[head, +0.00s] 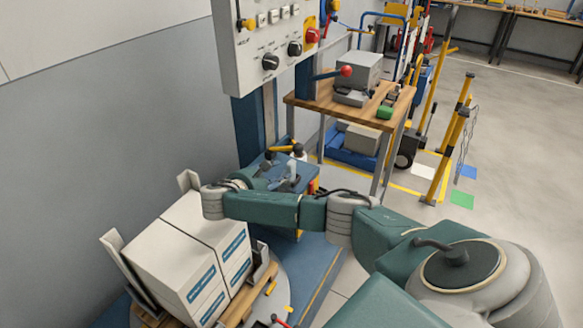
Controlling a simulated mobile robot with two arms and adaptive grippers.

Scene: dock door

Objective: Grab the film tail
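My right arm reaches in from the lower right, and its forearm runs left across the front of a blue machine carriage (258,160). My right gripper (275,180) is small and dark, turned back toward the carriage beside the mast. A small pale upright piece (292,170) shows right by its fingers; it may be the film tail, but I cannot tell for sure. Whether the fingers touch it or are closed is too small to see. My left gripper is out of view.
White boxes (187,255) with blue labels stand on a wooden pallet (262,287) at lower left. A control panel (268,45) hangs above. A wooden table (334,107) stands behind, with yellow posts (447,150) to its right. Open floor lies at right.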

